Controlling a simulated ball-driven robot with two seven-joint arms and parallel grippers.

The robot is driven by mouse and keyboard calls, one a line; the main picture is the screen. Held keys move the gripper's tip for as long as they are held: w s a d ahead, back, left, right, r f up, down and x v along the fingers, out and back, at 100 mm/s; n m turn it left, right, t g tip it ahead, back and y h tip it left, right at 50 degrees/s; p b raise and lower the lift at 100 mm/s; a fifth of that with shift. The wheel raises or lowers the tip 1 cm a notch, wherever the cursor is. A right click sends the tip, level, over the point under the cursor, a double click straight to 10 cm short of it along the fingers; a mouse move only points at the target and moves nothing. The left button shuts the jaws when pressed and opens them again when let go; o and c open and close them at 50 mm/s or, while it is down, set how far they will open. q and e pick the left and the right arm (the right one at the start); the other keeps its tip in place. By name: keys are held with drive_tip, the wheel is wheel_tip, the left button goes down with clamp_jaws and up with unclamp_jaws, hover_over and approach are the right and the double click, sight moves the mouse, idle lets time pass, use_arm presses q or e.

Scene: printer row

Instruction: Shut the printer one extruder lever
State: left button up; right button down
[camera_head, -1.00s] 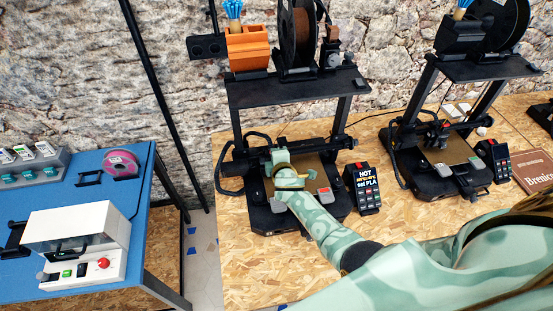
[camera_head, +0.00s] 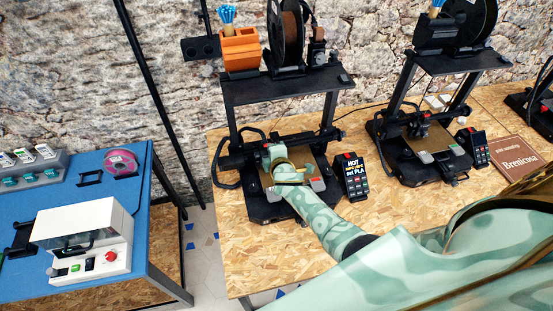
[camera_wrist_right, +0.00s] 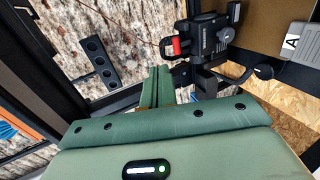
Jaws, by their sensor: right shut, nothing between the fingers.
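The nearer printer (camera_head: 232,92), a black frame with an orange holder on top, stands at the middle of the head view. My right arm reaches over its bed, and my right gripper (camera_head: 268,153) is at its print head, mostly hiding it. In the right wrist view my right gripper (camera_wrist_right: 157,86) is shut and empty, its green fingers close together. A black extruder block (camera_wrist_right: 210,38) is just beyond and right of the fingertips, with a small red part (camera_wrist_right: 176,46), probably the lever, on its near side. Contact and lever position cannot be told. My left gripper is not in view.
A second printer (camera_head: 412,95) stands to the right, with a book (camera_head: 519,158) beside it. A black control box (camera_head: 353,178) stands right of the nearer printer. A blue table (camera_head: 60,195) with a white machine (camera_head: 85,235) is at left, across a gap.

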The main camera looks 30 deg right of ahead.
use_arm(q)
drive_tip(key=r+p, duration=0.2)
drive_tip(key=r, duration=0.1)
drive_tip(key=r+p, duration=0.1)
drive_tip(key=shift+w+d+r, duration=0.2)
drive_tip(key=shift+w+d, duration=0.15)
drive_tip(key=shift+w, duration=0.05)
use_arm(e)
drive_tip(key=r+v, duration=0.1)
drive_tip(key=v, duration=0.6)
drive_tip(key=shift+r, duration=0.4)
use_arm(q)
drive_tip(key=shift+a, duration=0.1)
use_arm(e)
drive_tip(key=shift+s, duration=0.2)
